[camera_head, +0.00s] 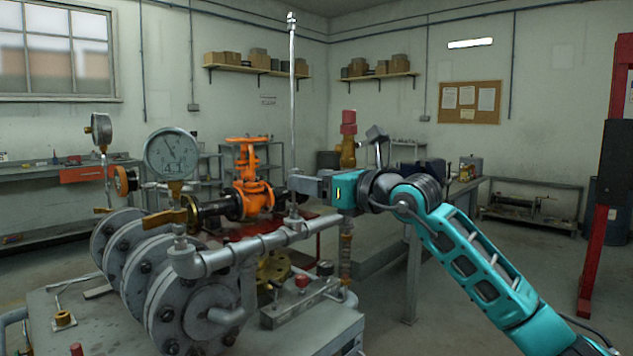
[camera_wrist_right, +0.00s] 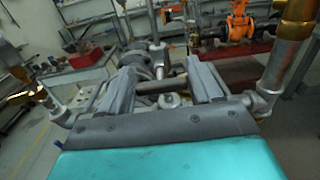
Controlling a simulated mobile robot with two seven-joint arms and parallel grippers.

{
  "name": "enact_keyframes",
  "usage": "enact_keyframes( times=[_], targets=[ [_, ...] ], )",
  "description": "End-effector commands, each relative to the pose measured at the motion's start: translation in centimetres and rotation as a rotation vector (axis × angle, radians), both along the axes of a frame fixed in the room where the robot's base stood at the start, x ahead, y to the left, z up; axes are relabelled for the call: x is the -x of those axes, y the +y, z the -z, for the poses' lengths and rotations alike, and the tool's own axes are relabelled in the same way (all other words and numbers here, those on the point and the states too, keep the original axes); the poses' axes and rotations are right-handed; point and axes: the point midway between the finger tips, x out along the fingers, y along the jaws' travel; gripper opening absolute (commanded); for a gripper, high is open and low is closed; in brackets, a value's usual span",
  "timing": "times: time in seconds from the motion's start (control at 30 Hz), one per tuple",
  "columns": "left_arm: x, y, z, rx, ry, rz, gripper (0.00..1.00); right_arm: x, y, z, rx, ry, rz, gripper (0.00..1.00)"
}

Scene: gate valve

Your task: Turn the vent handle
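A yellow lever handle (camera_head: 165,218) lies roughly level below the large round gauge (camera_head: 170,154), on the grey pipework; I take it as the vent handle. A yellow part also shows at the left edge of the right wrist view (camera_wrist_right: 22,97). My right gripper (camera_head: 292,183) is right of the lever and apart from it, above the grey horizontal pipe, by the tall thin upright rod (camera_head: 292,90). Its two fingers are spread in the right wrist view (camera_wrist_right: 163,88). Grey pipe parts show in the gap, and I see no grip on them. My left gripper is not in view.
An orange valve (camera_head: 250,185) stands behind the pipework. Large bolted flanges (camera_head: 195,312) are at the front left. A red-capped brass fitting (camera_head: 348,140) stands behind my right gripper. A smaller gauge (camera_head: 101,130) is at the far left. Open floor lies to the right.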

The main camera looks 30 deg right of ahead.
Motion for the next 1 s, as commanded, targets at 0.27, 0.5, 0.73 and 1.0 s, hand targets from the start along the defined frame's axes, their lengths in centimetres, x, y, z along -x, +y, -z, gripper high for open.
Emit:
enact_keyframes(
  times=[0.27,0.5,0.73,1.0],
  targets=[
    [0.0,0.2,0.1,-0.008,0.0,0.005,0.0,0.0,0.0,0.0,0.0,-0.001,0.0,0.37],
    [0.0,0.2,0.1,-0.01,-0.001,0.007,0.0,0.0,0.0,-0.1,0.002,-0.004,0.0,0.25],
    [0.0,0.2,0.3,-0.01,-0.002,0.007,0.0,0.1,0.0,-0.1,0.05,-0.023,0.001,0.25],
    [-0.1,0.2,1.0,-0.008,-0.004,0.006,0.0,0.1,0.0,-0.1,0.221,-0.085,0.002,0.25]
  ],
)
